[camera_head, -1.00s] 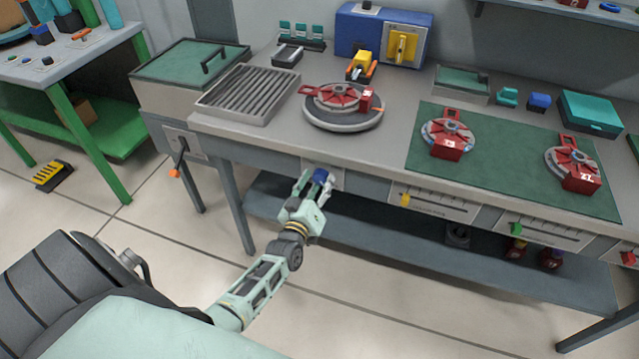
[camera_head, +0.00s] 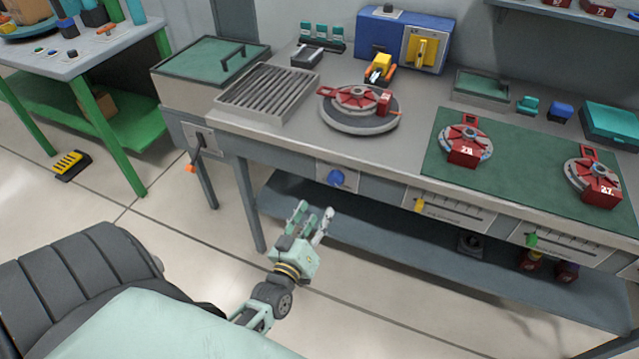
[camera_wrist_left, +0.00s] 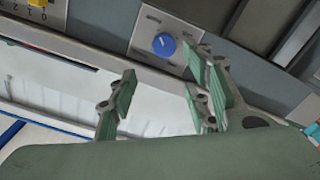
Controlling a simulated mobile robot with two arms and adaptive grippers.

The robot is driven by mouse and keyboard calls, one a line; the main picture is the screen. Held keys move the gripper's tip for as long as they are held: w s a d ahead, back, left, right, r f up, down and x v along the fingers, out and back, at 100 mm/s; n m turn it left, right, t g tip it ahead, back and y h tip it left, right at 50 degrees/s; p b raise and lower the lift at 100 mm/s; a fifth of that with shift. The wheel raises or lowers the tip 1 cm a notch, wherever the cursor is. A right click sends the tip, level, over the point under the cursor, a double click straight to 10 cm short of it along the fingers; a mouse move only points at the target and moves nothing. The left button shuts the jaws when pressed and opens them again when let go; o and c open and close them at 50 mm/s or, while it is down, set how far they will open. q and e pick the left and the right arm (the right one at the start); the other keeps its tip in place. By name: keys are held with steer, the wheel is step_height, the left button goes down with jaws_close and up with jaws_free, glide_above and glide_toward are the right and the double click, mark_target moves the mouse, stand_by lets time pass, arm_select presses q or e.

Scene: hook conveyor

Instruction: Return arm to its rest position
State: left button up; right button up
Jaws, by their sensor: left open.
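My left gripper (camera_head: 311,213) is open and empty in the head view, in front of the workbench and below its front edge. Its fingers point up toward the bench front. The blue knob (camera_head: 336,178) on the bench's front panel is just beyond the fingertips, apart from them. In the left wrist view the open fingers (camera_wrist_left: 160,100) have nothing between them, and the blue knob (camera_wrist_left: 163,44) shows beyond them on its light plate. My right gripper is not in view.
The workbench (camera_head: 290,128) carries a round turntable (camera_head: 360,125) with a red fixture, a ribbed tray (camera_head: 268,93) and a green mat (camera_head: 520,165). A lower shelf (camera_head: 420,245) runs beneath. Floor (camera_head: 170,240) is clear left of the arm.

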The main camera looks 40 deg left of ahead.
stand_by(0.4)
arm_select(q)
steer(key=s+d+f+m+g+h, duration=0.1)
steer(key=s+d+f+m+g, duration=0.2)
steer(key=f, duration=0.6)
steer(key=s+d+f+m+g+h, duration=0.1)
steer(key=s+d+f+g+h, duration=0.15)
steer(key=s+f, duration=0.45)
steer(key=s+d+f+m+g+h, duration=0.1)
steer(key=s+d+f+m+g, duration=0.15)
steer(key=f, duration=0.75)
steer(key=s+d+f+m+g, duration=0.1)
steer(key=s+f+g, duration=0.1)
steer(key=s+f, duration=0.3)
steer(key=s+f+m+g, duration=0.2)
steer(key=s+f, duration=0.3)
steer(key=s, duration=0.8)
steer(key=s+d+f+m+g, duration=0.1)
steer(key=s+f+g, duration=0.3)
steer(key=s, duration=0.5)
steer(key=shift+s+d+f, duration=0.3)
steer(key=shift+s+f, duration=0.1)
steer(key=shift+w+m, duration=0.1)
steer(key=shift+m, duration=0.15)
